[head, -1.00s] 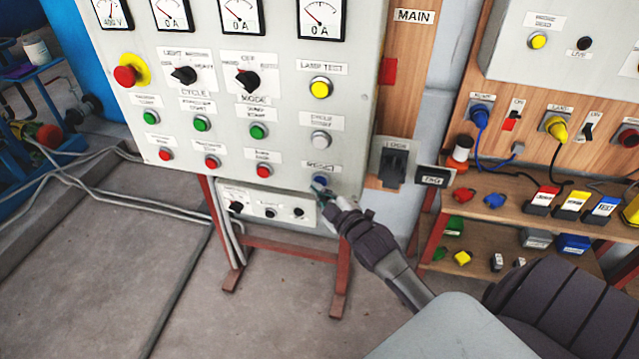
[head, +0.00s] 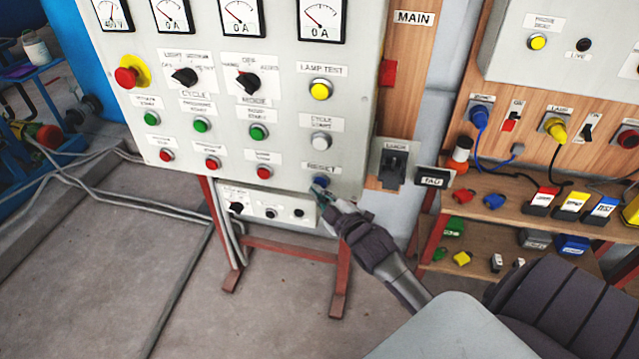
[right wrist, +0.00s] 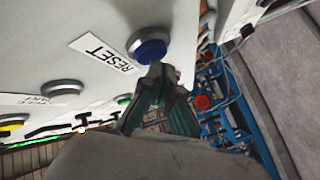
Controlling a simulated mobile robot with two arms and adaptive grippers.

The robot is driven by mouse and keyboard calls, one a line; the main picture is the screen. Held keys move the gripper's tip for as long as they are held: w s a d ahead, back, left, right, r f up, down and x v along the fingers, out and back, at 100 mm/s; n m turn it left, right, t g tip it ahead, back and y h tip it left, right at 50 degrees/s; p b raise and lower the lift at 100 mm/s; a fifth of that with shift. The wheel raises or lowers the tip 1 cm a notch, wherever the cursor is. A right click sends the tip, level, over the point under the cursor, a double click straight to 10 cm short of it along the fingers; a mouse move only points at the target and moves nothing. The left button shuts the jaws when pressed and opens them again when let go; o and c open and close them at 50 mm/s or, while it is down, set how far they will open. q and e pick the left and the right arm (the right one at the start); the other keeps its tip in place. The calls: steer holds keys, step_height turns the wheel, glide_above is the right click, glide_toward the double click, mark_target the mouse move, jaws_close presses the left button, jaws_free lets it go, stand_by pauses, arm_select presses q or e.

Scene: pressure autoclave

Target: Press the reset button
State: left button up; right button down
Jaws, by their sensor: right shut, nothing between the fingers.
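The blue reset button (head: 320,182) sits at the lower right of the grey control panel (head: 200,100), under a label reading RESET. In the right wrist view the blue button (right wrist: 150,47) shows in a metal ring beside its RESET label. My right gripper (head: 322,193) is shut and empty, with its tips at the lower edge of the button. In the right wrist view the gripper tips (right wrist: 160,70) are right by the button's rim; I cannot tell whether they touch it. My left gripper is not in view.
Above the reset button are a white cycle start button (head: 320,140) and a yellow lamp test button (head: 320,89). A smaller box (head: 268,208) hangs below the panel. Shelves with padlocks and tags (head: 490,200) stand at the right.

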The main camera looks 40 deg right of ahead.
steer(key=shift+s+a, duration=0.35)
steer(key=s+a+p, duration=0.2)
steer(key=s+a, duration=0.1)
steer(key=shift+s+a, duration=0.1)
steer(key=shift+a, duration=0.3)
stand_by(0.9)
steer(key=s+a+f+m+g+b, duration=0.1)
steer(key=s+f+g, duration=0.25)
steer(key=f, duration=0.75)
steer(key=s+a+f+m+g+b, duration=0.15)
steer(key=s+f, duration=0.25)
steer(key=f, duration=0.7)
steer(key=s+a+f+m+g+b, duration=0.1)
steer(key=s+a+f+g, duration=0.2)
steer(key=f, duration=0.8)
steer(key=s+f+m+g+b, duration=0.1)
steer(key=s+f+g, duration=0.1)
steer(key=s+f, duration=0.5)
steer(key=s+a+f+m+g, duration=0.1)
steer(key=s+f+g, duration=0.2)
steer(key=s+f, duration=0.4)
steer(key=s+a+f+m+g+y+b, duration=0.1)
steer(key=s+f+g, duration=0.2)
steer(key=s, duration=1.5)
step_height(320, 180, down, 4)
steer(key=shift+f+b, duration=0.1)
steer(key=shift+b, duration=0.2)
